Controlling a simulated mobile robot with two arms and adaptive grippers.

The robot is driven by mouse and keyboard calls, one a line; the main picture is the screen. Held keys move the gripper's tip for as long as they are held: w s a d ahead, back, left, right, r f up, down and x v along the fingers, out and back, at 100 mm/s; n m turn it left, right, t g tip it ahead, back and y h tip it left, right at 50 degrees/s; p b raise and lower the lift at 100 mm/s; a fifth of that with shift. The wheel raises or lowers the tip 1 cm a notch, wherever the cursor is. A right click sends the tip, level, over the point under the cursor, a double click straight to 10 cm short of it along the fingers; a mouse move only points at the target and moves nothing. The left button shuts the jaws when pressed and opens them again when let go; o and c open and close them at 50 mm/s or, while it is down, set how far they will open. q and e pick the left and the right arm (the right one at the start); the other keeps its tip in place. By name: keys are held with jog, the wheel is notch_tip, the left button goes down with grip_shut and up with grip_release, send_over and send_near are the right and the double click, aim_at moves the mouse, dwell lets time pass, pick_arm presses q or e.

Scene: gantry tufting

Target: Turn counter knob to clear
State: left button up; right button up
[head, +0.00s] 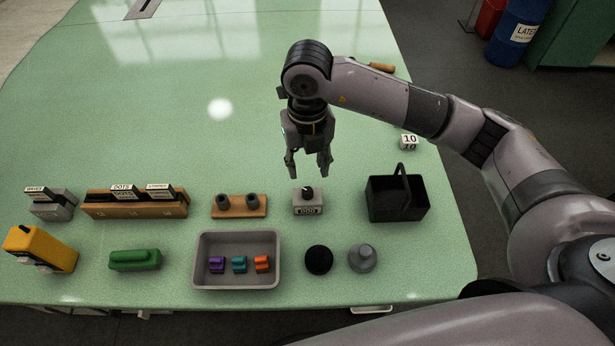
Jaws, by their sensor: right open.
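The counter (308,203) is a small grey box on the green table, with a number display on its front face. Its dark knob (307,191) stands on top with a pale mark on it. My right gripper (308,174) points down just above and behind the counter in the picture. Its two fingers are apart with nothing between them. The fingertips look clear of the knob, though the exact height gap is hard to judge. My left gripper is not in the head view.
A black basket (411,213) with an upright handle stands right of the counter. A wooden block with two dark cups (239,212) stands left. The table behind is mostly clear.

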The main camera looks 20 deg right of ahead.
notch_tip(320, 180, up, 4)
jog(key=shift+f, duration=0.2)
dwell(0.5)
